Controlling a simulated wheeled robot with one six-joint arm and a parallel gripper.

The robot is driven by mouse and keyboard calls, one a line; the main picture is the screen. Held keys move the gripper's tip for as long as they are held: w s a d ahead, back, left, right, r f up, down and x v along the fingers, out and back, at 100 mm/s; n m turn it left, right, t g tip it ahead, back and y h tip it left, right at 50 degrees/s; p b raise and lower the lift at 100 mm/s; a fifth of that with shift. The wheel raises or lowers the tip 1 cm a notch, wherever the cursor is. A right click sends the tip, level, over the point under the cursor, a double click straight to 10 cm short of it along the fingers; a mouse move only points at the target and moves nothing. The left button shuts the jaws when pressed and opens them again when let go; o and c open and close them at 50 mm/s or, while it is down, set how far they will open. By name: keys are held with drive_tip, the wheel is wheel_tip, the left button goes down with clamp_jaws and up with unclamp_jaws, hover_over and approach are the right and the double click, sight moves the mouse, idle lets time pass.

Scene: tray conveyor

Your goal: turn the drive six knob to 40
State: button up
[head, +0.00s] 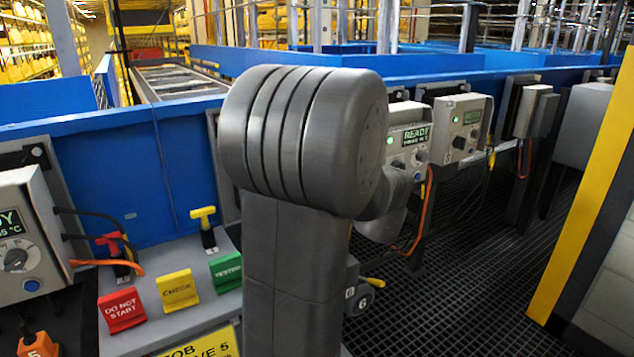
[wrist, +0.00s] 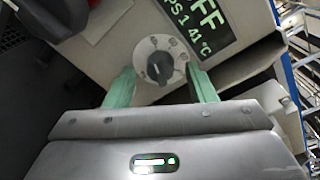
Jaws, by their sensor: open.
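In the wrist view a dark knob (wrist: 160,68) sits on a round pale dial with small marks, on the face of a grey control box (wrist: 85,60). The marks are too small to read, so the setting cannot be told. Beside it a dark display (wrist: 208,25) shows green text ending in "FF" and "41 °C". My gripper (wrist: 161,82) is open, with one green finger on each side of the dial; contact with the knob is not visible. In the head view my arm hides the gripper and this knob. A grey block marked 6 (head: 365,301) stands low beside my arm.
Another control box (head: 30,240) with its own knob stands at the far left. Boxes with green displays (head: 415,135) and (head: 463,125) stand behind my arm. Red (head: 121,309), yellow (head: 178,290) and green (head: 226,271) signs stand on the left shelf. Orange cables hang nearby.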

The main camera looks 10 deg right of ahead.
drive_tip(key=f+p+v, duration=0.1)
drive_tip(key=v, duration=1.1)
drive_tip(key=shift+s+r+p, duration=0.15)
drive_tip(key=shift+r+p, duration=0.2)
drive_tip(key=shift+r, duration=0.15)
drive_tip(key=r+b+x, duration=0.1)
drive_tip(key=b+x, duration=0.1)
drive_tip(key=x, duration=1.1)
drive_tip(key=shift+w+f, duration=0.4)
drive_tip(key=shift+f, duration=0.05)
drive_tip(key=shift+a, duration=0.1)
